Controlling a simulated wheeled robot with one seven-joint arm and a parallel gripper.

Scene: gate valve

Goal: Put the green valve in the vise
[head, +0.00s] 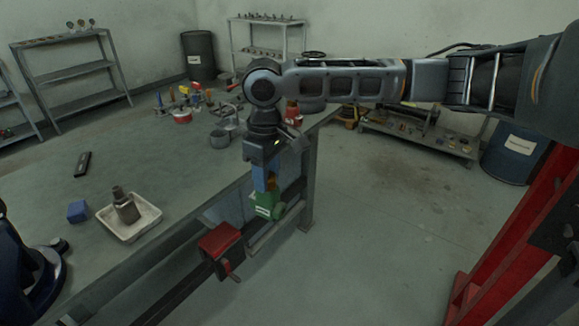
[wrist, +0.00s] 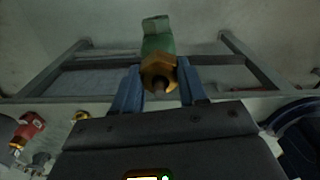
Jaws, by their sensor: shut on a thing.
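The green valve (head: 267,205) hangs below my gripper (head: 266,182) in the head view, out past the bench's front edge. In the wrist view the green valve (wrist: 158,38) points away from me, and its brass nut sits between the blue fingers of my gripper (wrist: 157,85). My gripper is shut on it. The red vise (head: 220,241) is mounted at the bench's front edge, lower and to the left of the valve in the head view. The valve is apart from the vise. The gap between the vise jaws is hard to make out.
A white tray (head: 153,222) holding a brown-grey fitting (head: 124,206) stands on the bench (head: 150,180), beside a blue block (head: 77,211). A black handheld object (head: 83,163) and a grey pot (head: 220,138) are farther back. Open floor (head: 390,220) lies right of the bench.

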